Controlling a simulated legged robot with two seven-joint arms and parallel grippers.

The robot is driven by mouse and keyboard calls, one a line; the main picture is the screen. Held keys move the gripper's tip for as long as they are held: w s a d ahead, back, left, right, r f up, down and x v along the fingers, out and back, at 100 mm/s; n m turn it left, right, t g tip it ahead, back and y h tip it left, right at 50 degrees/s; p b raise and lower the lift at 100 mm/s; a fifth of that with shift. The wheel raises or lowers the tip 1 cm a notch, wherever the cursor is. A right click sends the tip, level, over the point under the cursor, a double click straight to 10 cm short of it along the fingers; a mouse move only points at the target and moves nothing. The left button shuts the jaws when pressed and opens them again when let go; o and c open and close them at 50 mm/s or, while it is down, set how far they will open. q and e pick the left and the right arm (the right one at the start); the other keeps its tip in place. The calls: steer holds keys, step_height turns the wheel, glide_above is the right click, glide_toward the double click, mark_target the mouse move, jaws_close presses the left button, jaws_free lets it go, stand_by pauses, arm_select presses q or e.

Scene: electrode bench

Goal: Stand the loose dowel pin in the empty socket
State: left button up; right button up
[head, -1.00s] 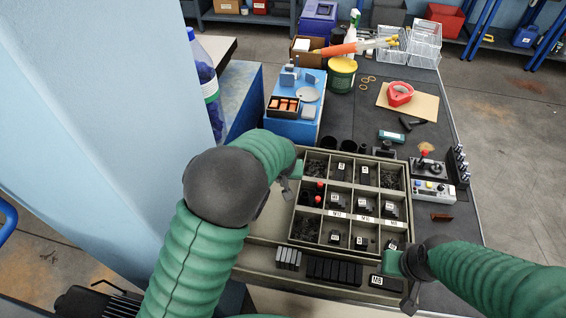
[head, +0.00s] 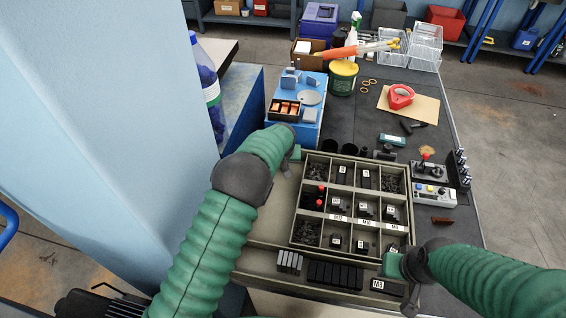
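I cannot make out the loose dowel pin or the empty socket in the head view; they are too small to tell or hidden. My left gripper (head: 287,168) is at the left back edge of the compartment tray (head: 297,226), in front of the blue block (head: 309,126). Its fingers are small and partly hidden by its own arm, so I cannot tell whether it is open or holds anything. My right gripper (head: 408,300) is at the tray's front right corner, beside the black M8 label block (head: 385,288). Its finger opening is not clear.
The tray holds dark small parts and labelled blocks. An open box of copper-coloured pieces (head: 284,110) sits on the blue block. A control box (head: 434,194) stands right of the tray. A yellow-green tub (head: 343,78) and red tape dispenser (head: 400,95) are farther back.

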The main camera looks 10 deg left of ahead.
arm_select(q)
steer(key=o, duration=0.4)
steer(key=shift+o, duration=0.2)
steer(key=shift+r, duration=0.2)
steer(key=a+v, duration=0.1)
steer(key=v, duration=1.1)
steer(key=s+a+m+g+p, duration=0.1)
steer(key=s+a, duration=0.1)
steer(key=s, duration=1.3)
steer(key=s+a+r+m+g+p, duration=0.1)
steer(key=s+a+p, duration=0.1)
steer(key=s, duration=1.3)
steer(key=shift+a+h, duration=0.4)
steer(key=shift+a, duration=0.35)
arm_select(e)
steer(key=shift+w+v, duration=0.15)
steer(key=shift+v, duration=0.7)
steer(key=shift+w+v, duration=0.15)
steer(key=shift+v, duration=0.7)
